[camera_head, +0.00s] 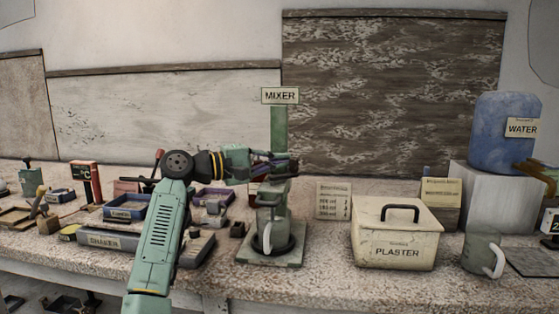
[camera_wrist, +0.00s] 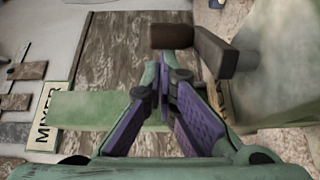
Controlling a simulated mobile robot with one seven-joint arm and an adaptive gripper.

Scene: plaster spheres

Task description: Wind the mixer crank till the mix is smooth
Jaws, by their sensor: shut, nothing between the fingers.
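The mixer (camera_head: 279,132) is a green column with a sign, standing on the bench with a grey cup (camera_head: 267,234) on its base. The cup's contents are hidden. My gripper (camera_head: 292,163) is at the mixer's upper part, in front of the column. In the wrist view its purple fingers (camera_wrist: 162,78) are together with nothing between them. The brown crank (camera_wrist: 213,50), with a dark grip (camera_wrist: 172,36), lies just beyond the fingertips and to their right. I cannot tell whether they touch it. In the head view my gripper and the mixer head make the crank hard to pick out.
A cream plaster box (camera_head: 395,233) and a grey mug (camera_head: 482,252) stand to the right. A blue water container (camera_head: 502,133) sits on a white block (camera_head: 499,196).

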